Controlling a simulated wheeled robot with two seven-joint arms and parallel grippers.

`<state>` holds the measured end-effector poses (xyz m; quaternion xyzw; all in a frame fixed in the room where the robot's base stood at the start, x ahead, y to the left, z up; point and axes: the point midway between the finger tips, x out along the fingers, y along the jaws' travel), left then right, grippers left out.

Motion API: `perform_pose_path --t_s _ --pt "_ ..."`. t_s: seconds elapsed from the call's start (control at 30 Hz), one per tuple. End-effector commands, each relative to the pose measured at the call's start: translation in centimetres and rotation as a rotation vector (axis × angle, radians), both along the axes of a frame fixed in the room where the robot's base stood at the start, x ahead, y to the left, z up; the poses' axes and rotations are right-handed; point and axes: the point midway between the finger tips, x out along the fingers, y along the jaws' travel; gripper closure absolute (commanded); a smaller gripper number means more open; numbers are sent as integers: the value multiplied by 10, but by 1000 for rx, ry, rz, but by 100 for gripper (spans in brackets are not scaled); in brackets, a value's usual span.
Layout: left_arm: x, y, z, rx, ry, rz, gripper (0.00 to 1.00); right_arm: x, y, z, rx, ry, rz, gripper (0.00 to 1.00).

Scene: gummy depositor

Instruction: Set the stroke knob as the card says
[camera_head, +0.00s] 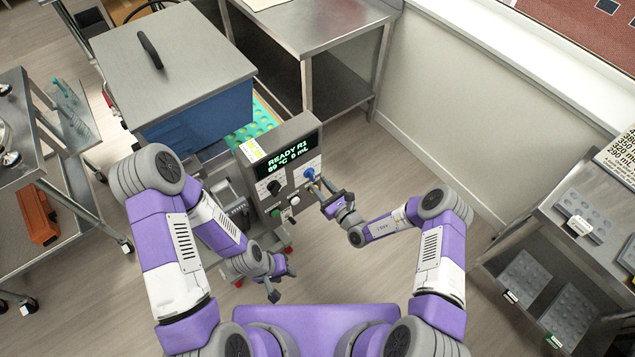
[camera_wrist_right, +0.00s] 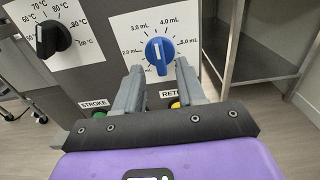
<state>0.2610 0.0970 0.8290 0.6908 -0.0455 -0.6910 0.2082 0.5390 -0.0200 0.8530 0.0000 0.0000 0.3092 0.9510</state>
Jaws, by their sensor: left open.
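The blue stroke knob (camera_head: 309,174) is on the depositor's front panel (camera_head: 285,180). My left gripper (camera_head: 281,277) is open and empty, low in front of the panel. I cannot tell which card is meant.
A black temperature knob (camera_wrist_right: 52,38) is left of the blue one. Green (camera_wrist_right: 99,114) and yellow (camera_wrist_right: 175,104) buttons are below. Floor right of the depositor is clear.

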Motion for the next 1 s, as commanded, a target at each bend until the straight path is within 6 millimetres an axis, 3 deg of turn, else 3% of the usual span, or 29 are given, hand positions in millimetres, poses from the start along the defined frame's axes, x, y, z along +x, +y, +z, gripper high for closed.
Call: perform_pose_path --t_s 0.13,0.33,1.0 --pt "0 0 1 0 0 0 57 -22 -17 0 0 3 -2 61" --pt "0 0 2 0 0 0 57 -39 -29 0 -1 1 -2 61" --pt "0 0 0 0 0 0 57 -46 -25 0 -5 2 31 61"
